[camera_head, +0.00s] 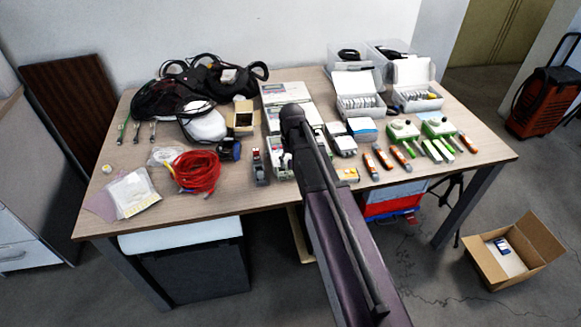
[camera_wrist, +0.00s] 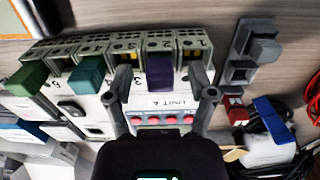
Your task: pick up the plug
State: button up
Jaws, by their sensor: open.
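In the wrist view, a pale unit (camera_wrist: 158,104) labelled "UNIT A" has a row of numbered slots. A purple plug (camera_wrist: 160,72) stands in this row, with a teal plug (camera_wrist: 87,76) and a green plug (camera_wrist: 27,78) further left. Which of them the task means is not marked. My gripper (camera_wrist: 160,80) is open, one grey finger on each side of the purple plug's area. I cannot tell whether a finger touches anything. In the head view, my arm hides much of the unit and the fingertips are not clear.
A grey block (camera_wrist: 250,50) sits right of the unit. A blue-and-white item (camera_wrist: 268,145) and dark cables lie near it. On the table (camera_head: 130,235), a red cable coil (camera_head: 195,170) lies to the left, and orange-handled tools and white boxes (camera_head: 358,95) to the right.

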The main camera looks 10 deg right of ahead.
dwell(0.4)
grip_shut()
jog(key=shift+r, duration=0.1)
notch_tip(320, 180, up, 3)
jog(key=p, duration=0.3)
jog(key=shift+r, duration=0.1)
jog(key=s+r+p, duration=0.1)
jog(key=s+p, duration=0.1)
jog(key=s, duration=1.4)
jog(key=shift+a+r, duration=0.25)
jog(key=shift+r, duration=0.1)
jog(key=shift+r, duration=0.1)
notch_tip(320, 180, up, 5)
jog(key=p, duration=0.5)
jog(key=shift+r, duration=0.1)
